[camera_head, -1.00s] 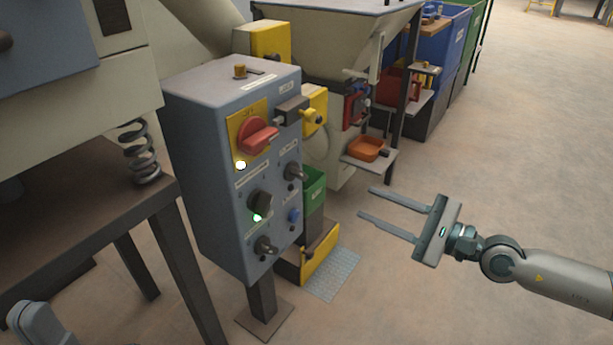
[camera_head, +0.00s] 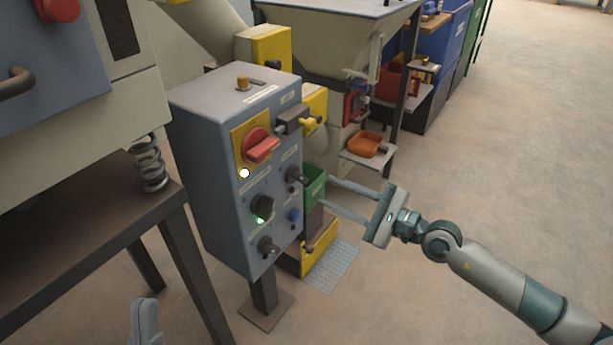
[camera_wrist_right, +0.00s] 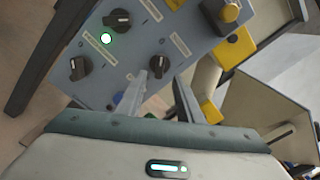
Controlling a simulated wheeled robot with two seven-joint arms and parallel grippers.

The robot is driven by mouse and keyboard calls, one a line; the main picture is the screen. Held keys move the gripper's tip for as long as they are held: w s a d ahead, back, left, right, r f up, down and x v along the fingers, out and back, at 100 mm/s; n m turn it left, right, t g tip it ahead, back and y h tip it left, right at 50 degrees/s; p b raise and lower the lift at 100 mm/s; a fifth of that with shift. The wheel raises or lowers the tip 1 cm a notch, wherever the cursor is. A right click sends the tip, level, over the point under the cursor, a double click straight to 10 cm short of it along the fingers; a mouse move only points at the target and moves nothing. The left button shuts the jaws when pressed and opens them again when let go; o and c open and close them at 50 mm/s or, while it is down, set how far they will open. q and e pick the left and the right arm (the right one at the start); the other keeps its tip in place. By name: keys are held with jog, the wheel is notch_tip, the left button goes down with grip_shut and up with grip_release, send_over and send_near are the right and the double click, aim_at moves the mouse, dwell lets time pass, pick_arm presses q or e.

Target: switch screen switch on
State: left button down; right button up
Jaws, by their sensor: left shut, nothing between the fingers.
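The grey control box (camera_head: 215,190) stands on a post and carries several dark rotary knobs; its labels are too small to read, so I cannot tell which is the screen switch. One knob (camera_head: 262,207) has a lit green lamp beside it; it also shows in the right wrist view (camera_wrist_right: 118,20). Another knob (camera_head: 295,176) is at the right, and one (camera_head: 268,247) at the lower left. My right gripper (camera_head: 326,191) is open and empty, right of the box; in the right wrist view the right-hand knob (camera_wrist_right: 157,65) appears near its fingertips. My left gripper (camera_head: 144,318) is shut, low at the left.
A red handle (camera_head: 260,147) on a yellow plate, with a lit white lamp, and a blue button (camera_head: 294,215) are on the same face. A yellow-knobbed part (camera_head: 309,124) juts from the upper right. A dark table (camera_head: 90,240) with a spring stands left. Floor at right is clear.

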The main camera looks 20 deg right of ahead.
aim_at(304, 180)
jog(key=x, duration=0.8)
jog(key=shift+w+a, duration=0.1)
grip_shut()
